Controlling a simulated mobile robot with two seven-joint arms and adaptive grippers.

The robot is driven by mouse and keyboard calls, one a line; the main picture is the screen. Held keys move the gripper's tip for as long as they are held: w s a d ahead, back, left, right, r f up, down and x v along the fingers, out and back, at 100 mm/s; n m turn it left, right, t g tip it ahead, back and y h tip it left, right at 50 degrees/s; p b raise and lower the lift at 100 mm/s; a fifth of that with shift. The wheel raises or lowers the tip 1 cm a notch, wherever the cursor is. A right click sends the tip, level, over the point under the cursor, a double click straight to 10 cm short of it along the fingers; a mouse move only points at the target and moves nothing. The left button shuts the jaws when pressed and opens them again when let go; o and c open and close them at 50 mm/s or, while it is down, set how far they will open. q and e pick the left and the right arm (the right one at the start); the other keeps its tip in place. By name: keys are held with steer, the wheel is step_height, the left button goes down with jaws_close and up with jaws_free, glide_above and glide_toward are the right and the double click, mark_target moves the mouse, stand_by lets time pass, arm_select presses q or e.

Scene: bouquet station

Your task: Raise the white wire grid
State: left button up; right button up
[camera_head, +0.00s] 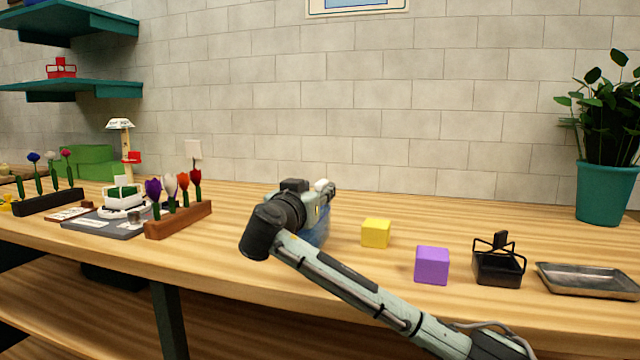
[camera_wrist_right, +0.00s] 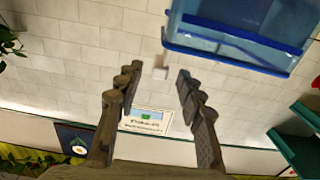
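I cannot make out a white wire grid for sure. A white piece around a green block (camera_head: 124,195) sits on a pale dish on the grey scale-like base (camera_head: 90,226) at the left; it is too small to tell whether it is the grid. My right gripper (camera_wrist_right: 160,75) is open, its two dark fingers apart with no object gripped between them. In the head view its hand is above the middle of the table, well right of the white piece. My left gripper is not in view.
A blue box (camera_wrist_right: 245,35) is close beside my right gripper, partly hidden by it in the head view (camera_head: 318,236). A yellow cube (camera_head: 376,233), purple cube (camera_head: 431,266), black basket (camera_head: 497,269) and metal tray (camera_head: 590,281) stand right. Flower racks (camera_head: 180,221) (camera_head: 48,202) flank the base.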

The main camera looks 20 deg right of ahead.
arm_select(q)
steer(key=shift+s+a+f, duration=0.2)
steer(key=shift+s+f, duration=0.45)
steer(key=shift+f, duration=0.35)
arm_select(e)
steer(key=shift+x, duration=1.5)
jaws_close()
